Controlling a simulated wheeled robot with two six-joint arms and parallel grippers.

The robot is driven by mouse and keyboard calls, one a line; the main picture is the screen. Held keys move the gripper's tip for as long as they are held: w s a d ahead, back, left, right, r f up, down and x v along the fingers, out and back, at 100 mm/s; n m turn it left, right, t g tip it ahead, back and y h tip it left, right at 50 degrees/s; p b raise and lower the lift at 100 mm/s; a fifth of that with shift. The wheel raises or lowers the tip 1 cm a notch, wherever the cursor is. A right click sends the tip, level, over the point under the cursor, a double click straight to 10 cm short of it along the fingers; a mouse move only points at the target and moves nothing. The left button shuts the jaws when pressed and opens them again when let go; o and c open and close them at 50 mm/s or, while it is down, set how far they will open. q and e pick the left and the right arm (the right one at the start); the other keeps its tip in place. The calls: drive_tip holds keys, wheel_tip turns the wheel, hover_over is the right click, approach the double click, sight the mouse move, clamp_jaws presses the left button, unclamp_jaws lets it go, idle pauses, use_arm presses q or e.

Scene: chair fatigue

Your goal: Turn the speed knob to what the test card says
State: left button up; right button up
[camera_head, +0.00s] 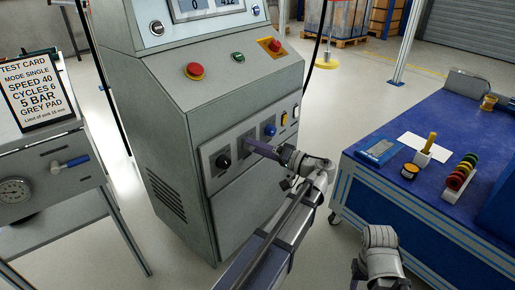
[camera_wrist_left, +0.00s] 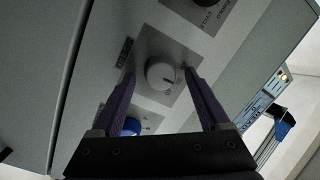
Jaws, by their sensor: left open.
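The test card (camera_head: 37,92) stands at the left in the head view and reads mode single, speed 40, cycles 6, 5 bar, grey pad. The grey control cabinet (camera_head: 170,130) has a row of knobs: a black one (camera_head: 223,161), a blue one (camera_head: 269,130) and a pale one between them. My left gripper (camera_head: 250,143) hides the pale knob in the head view. In the left wrist view the pale knob (camera_wrist_left: 160,76) appears between my open purple fingertips, with a gap on each side.
Above the knobs are a red button (camera_head: 194,71) and a red switch on yellow (camera_head: 275,46). A blue bench (camera_head: 400,190) with small items stands at the right. The left wrist view also shows the black knob (camera_wrist_left: 195,3) and blue knob (camera_wrist_left: 132,127).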

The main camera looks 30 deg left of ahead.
use_arm(q)
clamp_jaws()
idle(0.7)
